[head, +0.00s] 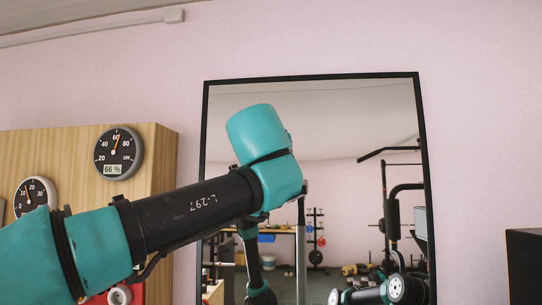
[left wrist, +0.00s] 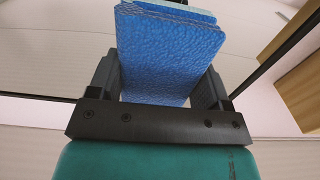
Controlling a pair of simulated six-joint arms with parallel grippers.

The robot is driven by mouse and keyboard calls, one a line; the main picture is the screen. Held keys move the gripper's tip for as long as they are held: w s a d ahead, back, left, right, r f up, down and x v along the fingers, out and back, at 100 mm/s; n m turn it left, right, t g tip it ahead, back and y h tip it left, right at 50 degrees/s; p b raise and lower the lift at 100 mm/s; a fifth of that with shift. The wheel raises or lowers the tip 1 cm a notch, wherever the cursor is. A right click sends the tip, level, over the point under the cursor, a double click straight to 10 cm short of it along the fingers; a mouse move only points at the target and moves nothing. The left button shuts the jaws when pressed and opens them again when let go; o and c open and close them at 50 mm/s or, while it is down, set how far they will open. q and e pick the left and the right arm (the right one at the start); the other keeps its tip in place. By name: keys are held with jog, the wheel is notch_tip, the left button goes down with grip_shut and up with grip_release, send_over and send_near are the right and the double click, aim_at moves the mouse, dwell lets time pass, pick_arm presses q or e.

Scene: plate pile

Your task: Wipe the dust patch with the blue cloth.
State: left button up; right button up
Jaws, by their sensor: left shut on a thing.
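The blue cloth (left wrist: 168,48) is a thick, folded, textured pad in the left wrist view. My left gripper (left wrist: 158,84) is shut on it, with one dark finger on each side, and the cloth reaches out past the fingers. In the head view my left arm comes in from the lower left and rises in front of the mirror. I cannot make out its gripper or the cloth directly there. I see no dust patch in either view. My right gripper is not in view.
A tall black-framed mirror (head: 422,150) stands against the pink wall (head: 480,120) and reflects a room with gym gear and parts of me. A wooden cabinet (head: 160,165) with round gauges (head: 119,152) is at the left. A dark box (head: 525,265) is at the right edge.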

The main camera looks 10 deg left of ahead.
pick_arm(q)
jog(key=w, duration=0.2)
jog(key=w+r, duration=0.1)
jog(key=w, duration=0.1)
jog(key=shift+a, duration=0.15)
jog(key=shift+w, duration=0.9)
dwell(1.0)
jog(key=d, duration=0.4)
dwell(0.6)
jog(key=shift+w, duration=0.15)
jog(key=shift+a, duration=0.15)
jog(key=shift+s+a, duration=0.2)
jog(key=shift+a, duration=1.65)
